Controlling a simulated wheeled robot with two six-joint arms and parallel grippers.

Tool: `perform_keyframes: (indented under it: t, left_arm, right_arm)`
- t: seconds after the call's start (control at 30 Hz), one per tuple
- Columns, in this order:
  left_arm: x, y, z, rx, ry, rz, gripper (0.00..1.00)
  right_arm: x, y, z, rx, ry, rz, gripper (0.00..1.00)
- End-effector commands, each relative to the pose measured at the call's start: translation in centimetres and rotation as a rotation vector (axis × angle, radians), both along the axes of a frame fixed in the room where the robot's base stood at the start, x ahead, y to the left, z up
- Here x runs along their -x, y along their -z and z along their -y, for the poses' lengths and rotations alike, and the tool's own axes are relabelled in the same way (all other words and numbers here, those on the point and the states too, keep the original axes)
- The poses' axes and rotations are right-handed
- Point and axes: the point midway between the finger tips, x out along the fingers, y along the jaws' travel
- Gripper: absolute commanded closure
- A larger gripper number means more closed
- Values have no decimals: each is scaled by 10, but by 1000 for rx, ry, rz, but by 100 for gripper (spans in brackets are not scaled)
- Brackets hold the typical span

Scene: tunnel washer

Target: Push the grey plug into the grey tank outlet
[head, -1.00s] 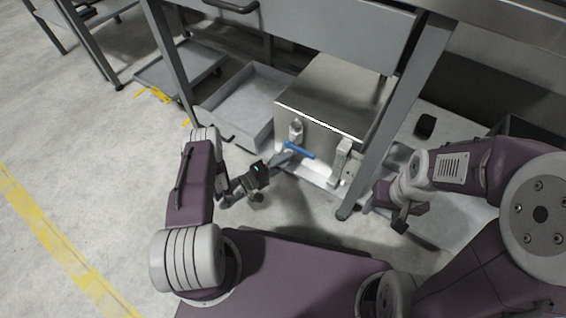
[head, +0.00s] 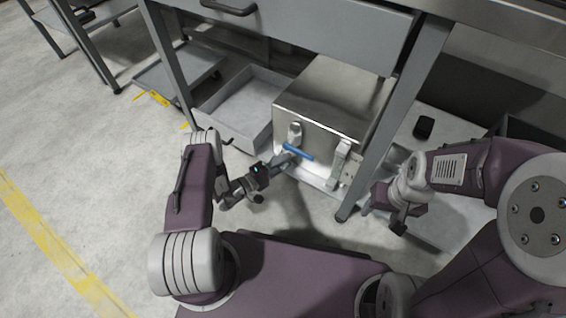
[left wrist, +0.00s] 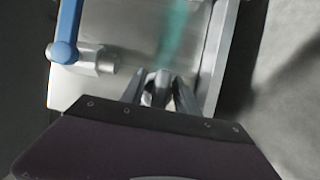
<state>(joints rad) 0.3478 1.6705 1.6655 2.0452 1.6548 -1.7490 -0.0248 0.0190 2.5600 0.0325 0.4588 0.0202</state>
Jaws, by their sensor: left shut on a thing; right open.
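The metal tank (head: 325,95) stands under the bench; its front carries a grey fitting with a blue lever (head: 297,151) and another upright grey fitting (head: 340,163). My left gripper (head: 287,160) is low in front of the tank, close to the blue lever. In the left wrist view, its fingers are shut on a small grey plug (left wrist: 160,88), which points toward the tank face (left wrist: 135,45). The grey valve fitting (left wrist: 95,60) with the blue lever lies to the left, apart from the plug. I cannot make out the outlet opening. My right gripper (head: 398,220) is open and empty, right of the bench leg.
A bench leg (head: 392,120) slants down between the tank and my right arm. An open grey tray (head: 238,108) lies left of the tank. A small black block (head: 424,127) is at the right.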

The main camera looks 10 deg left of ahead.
Motion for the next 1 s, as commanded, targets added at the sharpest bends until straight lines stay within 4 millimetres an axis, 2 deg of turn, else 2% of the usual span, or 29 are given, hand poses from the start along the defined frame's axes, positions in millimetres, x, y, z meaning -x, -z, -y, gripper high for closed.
perform_keyframes:
  t: [0.03,0.3,1.0]
  left_arm:
    - [-6,-2,0,-5,-3,10,100]
    - [-10,-3,1,-6,-2,12,100]
    - [-12,-2,3,-7,-1,9,100]
  right_arm:
    - [0,1,0,0,0,0,42]
    - [0,1,0,0,0,0,42]
    - [0,2,0,0,0,0,42]
